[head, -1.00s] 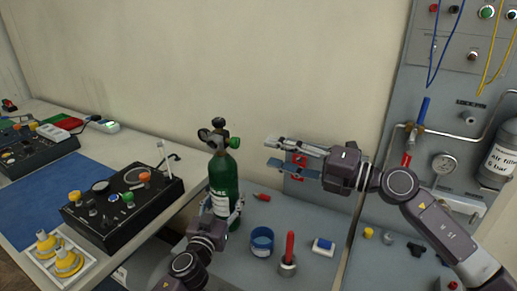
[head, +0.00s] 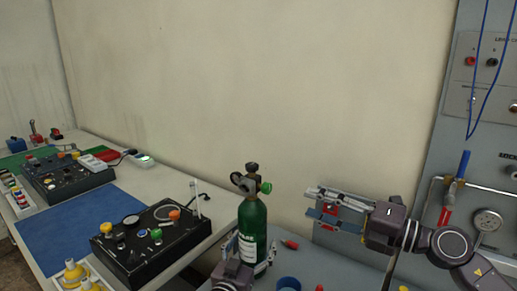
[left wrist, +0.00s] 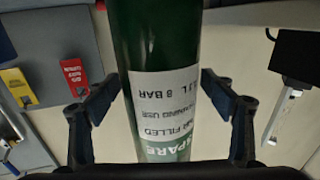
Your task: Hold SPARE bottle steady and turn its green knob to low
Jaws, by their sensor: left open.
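The green SPARE bottle (head: 252,225) stands upright on the bench. Its valve and gauge are on top, with the green knob (head: 266,188) on the right side. The knob's setting is too small to read. My left gripper (head: 246,254) is low at the bottle. In the left wrist view its open fingers (left wrist: 165,112) are on either side of the labelled bottle (left wrist: 160,50), with gaps visible beside it. My right gripper (head: 318,203) is to the right of the knob, apart from it. Its two fingers look spread, pointing left, with something red visible between them.
A black control box (head: 150,240) is left of the bottle. A red-tipped item (head: 289,244) and a blue cup (head: 288,284) are close by on the bench. A grey wall panel (head: 475,150) with pipes stands at the right. The wall behind is clear.

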